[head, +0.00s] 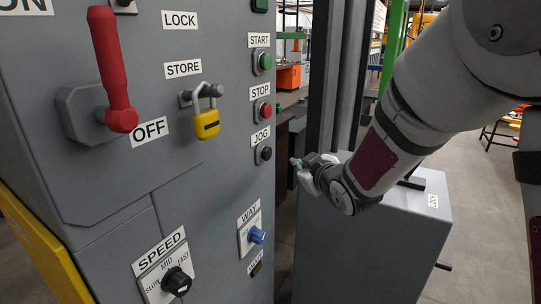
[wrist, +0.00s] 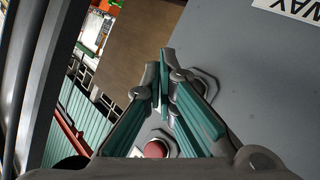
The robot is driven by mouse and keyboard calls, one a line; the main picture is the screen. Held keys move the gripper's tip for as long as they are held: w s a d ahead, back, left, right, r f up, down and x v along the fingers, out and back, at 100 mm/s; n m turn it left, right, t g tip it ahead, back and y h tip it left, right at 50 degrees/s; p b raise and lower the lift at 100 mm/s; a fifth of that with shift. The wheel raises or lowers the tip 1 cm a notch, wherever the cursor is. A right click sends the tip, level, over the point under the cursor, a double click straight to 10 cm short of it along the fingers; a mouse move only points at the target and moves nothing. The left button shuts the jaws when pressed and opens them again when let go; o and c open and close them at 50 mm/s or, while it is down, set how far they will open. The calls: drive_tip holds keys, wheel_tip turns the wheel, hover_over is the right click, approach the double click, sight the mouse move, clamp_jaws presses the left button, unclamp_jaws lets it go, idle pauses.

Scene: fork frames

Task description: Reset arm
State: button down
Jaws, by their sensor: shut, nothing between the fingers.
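My gripper (head: 299,163) is at the end of my arm, right of the grey control panel (head: 225,165) and apart from it in the head view. It points left toward the panel. In the wrist view my gripper (wrist: 163,60) has its teal-lined fingers closed together at the tips, with nothing held. A red button (wrist: 155,149) shows between the finger bases in the wrist view, and another fitting is partly hidden behind the right finger.
The panel bears a red lever (head: 112,70) beside the OFF label, a yellow padlock (head: 206,122) at STORE, a speed knob (head: 177,281) and a blue knob (head: 256,235). A grey cabinet (head: 370,245) stands below my arm. Open floor lies at the right.

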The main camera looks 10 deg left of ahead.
drive_tip(key=s+d+r+m+g+h, duration=0.2)
drive_tip(key=s+d+r+m+h, duration=0.1)
drive_tip(key=s+d, duration=0.5)
drive_tip(key=s+d+r+m+g+h, duration=0.1)
drive_tip(key=s+d+r+m+h, duration=0.15)
drive_tip(key=s+d, duration=0.45)
drive_tip(key=s+d+m+g, duration=0.2)
drive_tip(key=s+d, duration=0.2)
drive_tip(key=s, duration=0.7)
drive_tip(key=s+d+f+m+g+h, duration=0.1)
drive_tip(key=s+d+m+g, duration=0.2)
drive_tip(key=s, duration=0.8)
drive_tip(key=shift+s+d+f, duration=0.15)
drive_tip(key=shift+s+d, duration=0.1)
drive_tip(key=shift+d, duration=0.15)
idle(1.1)
